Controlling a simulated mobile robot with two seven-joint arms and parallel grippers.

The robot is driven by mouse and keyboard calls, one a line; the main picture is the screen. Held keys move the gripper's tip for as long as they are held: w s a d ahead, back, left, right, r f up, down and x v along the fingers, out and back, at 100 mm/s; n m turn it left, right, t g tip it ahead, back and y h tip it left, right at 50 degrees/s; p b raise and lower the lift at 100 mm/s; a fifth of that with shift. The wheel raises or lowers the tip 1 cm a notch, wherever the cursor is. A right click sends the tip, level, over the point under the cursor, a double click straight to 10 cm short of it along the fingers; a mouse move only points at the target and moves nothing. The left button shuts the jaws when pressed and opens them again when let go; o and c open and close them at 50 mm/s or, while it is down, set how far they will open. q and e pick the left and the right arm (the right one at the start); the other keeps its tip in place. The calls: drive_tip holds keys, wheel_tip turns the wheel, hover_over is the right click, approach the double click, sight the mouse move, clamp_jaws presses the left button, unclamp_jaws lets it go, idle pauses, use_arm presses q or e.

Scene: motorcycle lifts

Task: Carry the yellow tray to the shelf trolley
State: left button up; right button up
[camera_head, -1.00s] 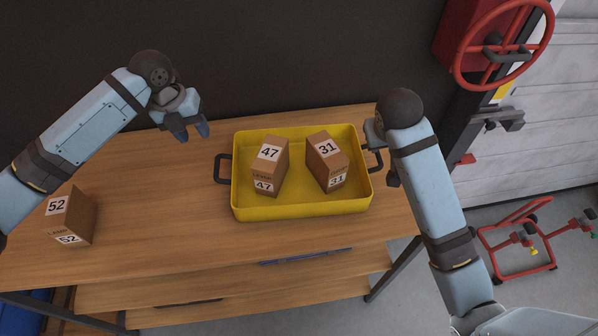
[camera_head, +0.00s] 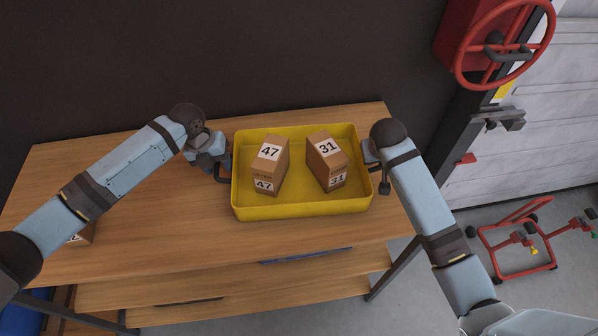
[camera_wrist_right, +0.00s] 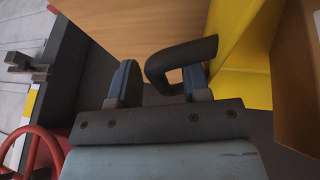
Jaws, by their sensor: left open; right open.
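The yellow tray (camera_head: 300,211) sits on the wooden bench, holding a box marked 47 (camera_head: 270,165) and a box marked 31 (camera_head: 327,160). My left gripper (camera_head: 222,172) is open at the tray's left handle, which it mostly hides. My right gripper (camera_head: 378,178) is at the tray's right handle. In the right wrist view the open right gripper (camera_wrist_right: 158,85) has the dark handle (camera_wrist_right: 182,58) reaching between its two fingers, with a gap on the left finger's side. The shelf trolley cannot be made out in these views.
A box marked 52 (camera_head: 82,236) is mostly behind my left arm. A red wheel (camera_head: 503,45) is upper right; a red wheeled frame (camera_head: 517,245) stands on the floor at right.

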use_arm(q)
clamp_jaws()
use_arm(e)
clamp_jaws()
use_arm(q)
drive_tip(key=shift+r, duration=0.15)
use_arm(e)
drive_tip(key=shift+r, duration=0.15)
